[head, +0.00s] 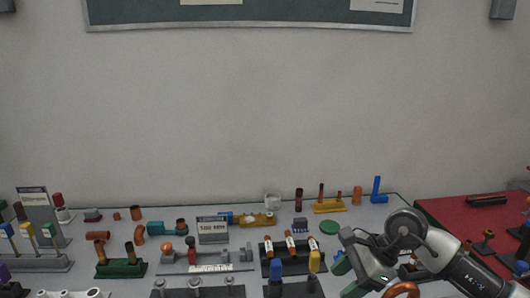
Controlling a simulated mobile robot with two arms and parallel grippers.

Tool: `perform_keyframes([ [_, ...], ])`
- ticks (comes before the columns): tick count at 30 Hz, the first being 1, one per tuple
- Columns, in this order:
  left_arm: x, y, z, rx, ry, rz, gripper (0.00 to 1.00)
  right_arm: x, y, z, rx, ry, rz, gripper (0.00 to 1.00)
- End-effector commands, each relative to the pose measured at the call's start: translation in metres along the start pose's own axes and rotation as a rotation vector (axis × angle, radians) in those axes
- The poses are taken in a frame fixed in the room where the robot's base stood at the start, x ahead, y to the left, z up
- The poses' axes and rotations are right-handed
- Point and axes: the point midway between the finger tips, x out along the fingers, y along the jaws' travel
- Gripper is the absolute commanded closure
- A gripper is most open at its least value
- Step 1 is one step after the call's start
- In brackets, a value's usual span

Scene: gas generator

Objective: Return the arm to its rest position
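One arm of mine comes in from the lower right, which makes it my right arm (470,275). Its gripper (366,262) is over the right part of the grey table, near the front. Green pieces (341,263) show beside and below it; I cannot tell whether it touches or holds any of them. The finger opening is not clear. My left arm and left gripper are out of view.
The grey table (340,212) carries many small parts: a green block with brown cylinders (121,269), a yellow stand (329,206), a blue L-shaped piece (377,190) and a green disc (329,227). A red table (455,213) adjoins at right. Space above is free.

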Motion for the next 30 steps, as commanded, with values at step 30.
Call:
perform_keyframes([
  [30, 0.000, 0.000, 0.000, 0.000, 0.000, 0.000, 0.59, 0.064, 0.111, -0.066, -2.140, 1.517, 0.139, 0.46],
])
